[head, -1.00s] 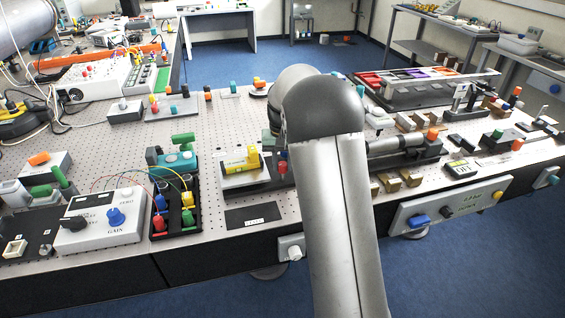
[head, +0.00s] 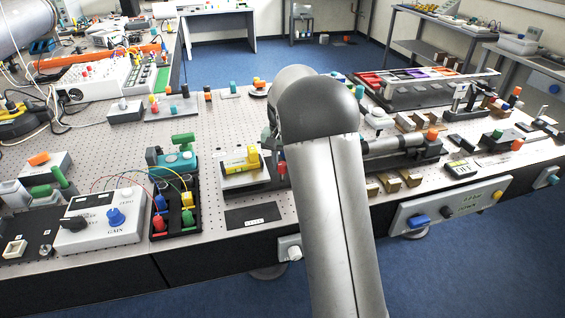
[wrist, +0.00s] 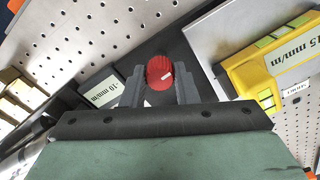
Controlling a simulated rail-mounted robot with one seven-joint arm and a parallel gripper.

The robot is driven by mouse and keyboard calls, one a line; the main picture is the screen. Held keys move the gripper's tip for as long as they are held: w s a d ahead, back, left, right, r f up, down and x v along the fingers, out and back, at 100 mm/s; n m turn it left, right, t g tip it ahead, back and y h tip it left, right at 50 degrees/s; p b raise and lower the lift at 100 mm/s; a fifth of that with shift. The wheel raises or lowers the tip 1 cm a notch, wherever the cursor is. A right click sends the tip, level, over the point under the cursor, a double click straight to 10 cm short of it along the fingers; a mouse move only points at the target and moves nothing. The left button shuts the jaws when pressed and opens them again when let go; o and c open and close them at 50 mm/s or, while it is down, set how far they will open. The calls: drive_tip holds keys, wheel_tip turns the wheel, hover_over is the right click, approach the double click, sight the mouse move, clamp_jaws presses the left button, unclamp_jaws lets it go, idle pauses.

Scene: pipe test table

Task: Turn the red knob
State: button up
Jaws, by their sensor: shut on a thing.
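The red knob (wrist: 160,76) shows in the wrist view between the two grey fingers of my gripper (wrist: 159,78). The fingers are shut on it, one at each side. A white mark shows on the knob's face. In the head view a small part of the red knob (head: 282,168) shows beside my arm, on the near part of the perforated table. My arm hides most of my gripper in that view.
A yellow level block (wrist: 283,65) on a grey plate lies right of the knob in the wrist view. In the head view a black tray (head: 175,207) with coloured plugs stands further left.

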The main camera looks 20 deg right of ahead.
sight(282, 164)
drive_tip(key=o, duration=1)
drive_tip(key=shift+r, duration=0.1)
wheel_tip(282, 164, up, 17)
drive_tip(key=shift+r+b, duration=0.15)
drive_tip(key=shift+b, duration=0.2)
drive_tip(key=shift+s, duration=0.1)
drive_tip(key=s+a+f+n, duration=0.2)
drive_tip(key=s+f, duration=0.3)
drive_tip(key=s, duration=0.6)
drive_tip(key=s+a+f+n, duration=0.2)
drive_tip(key=s+f, duration=0.3)
drive_tip(key=s, duration=0.6)
drive_tip(key=s+a+f+n, duration=0.2)
drive_tip(key=s+a+f, duration=0.2)
drive_tip(key=s, duration=0.8)
drive_tip(key=shift+a+f+n+t, duration=0.3)
drive_tip(key=shift+a+f+n, duration=0.1)
drive_tip(key=shift+f, duration=0.25)
